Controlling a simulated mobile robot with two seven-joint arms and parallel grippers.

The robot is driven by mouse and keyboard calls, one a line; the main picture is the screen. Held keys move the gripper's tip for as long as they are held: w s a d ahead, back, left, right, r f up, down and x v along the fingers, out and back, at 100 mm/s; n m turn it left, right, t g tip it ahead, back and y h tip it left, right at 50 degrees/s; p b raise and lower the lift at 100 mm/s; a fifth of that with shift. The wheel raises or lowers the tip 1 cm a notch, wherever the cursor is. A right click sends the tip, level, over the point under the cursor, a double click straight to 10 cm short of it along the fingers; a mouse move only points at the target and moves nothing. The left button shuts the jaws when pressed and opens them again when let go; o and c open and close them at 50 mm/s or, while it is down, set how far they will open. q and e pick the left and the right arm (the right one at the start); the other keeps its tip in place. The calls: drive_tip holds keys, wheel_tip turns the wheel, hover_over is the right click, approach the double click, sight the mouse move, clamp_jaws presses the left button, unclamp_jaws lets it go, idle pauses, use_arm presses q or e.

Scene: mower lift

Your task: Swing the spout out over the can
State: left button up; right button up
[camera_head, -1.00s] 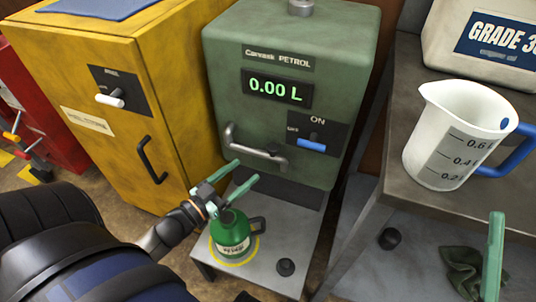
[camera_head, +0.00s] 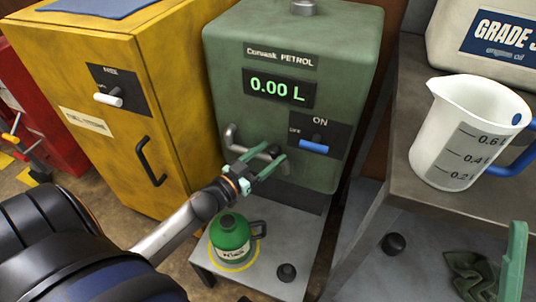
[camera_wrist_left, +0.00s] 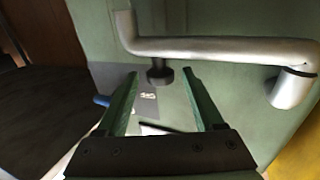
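The metal spout (camera_head: 232,140) sticks out low on the front of the green petrol dispenser (camera_head: 300,75). In the left wrist view the spout (camera_wrist_left: 220,47) is a bent grey pipe with a black knob (camera_wrist_left: 158,72) beside it. My left gripper (camera_head: 274,153) is at the spout and hides part of it. Its fingers (camera_wrist_left: 160,76) are apart, with the knob showing between their tips; contact cannot be told. The green can (camera_head: 229,237) stands upright below, on a yellow ring. One finger of my right gripper (camera_head: 514,262) shows at the lower right.
The can's low grey stand (camera_head: 262,268) also carries a black cap (camera_head: 286,272). The dispenser's blue lever (camera_head: 314,147) is right of my left gripper. A yellow cabinet (camera_head: 110,150) stands left. A measuring jug (camera_head: 460,135) and oil container (camera_head: 490,45) are on the right bench.

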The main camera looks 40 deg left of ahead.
use_arm(q)
clamp_jaws()
idle(0.3)
idle(0.9)
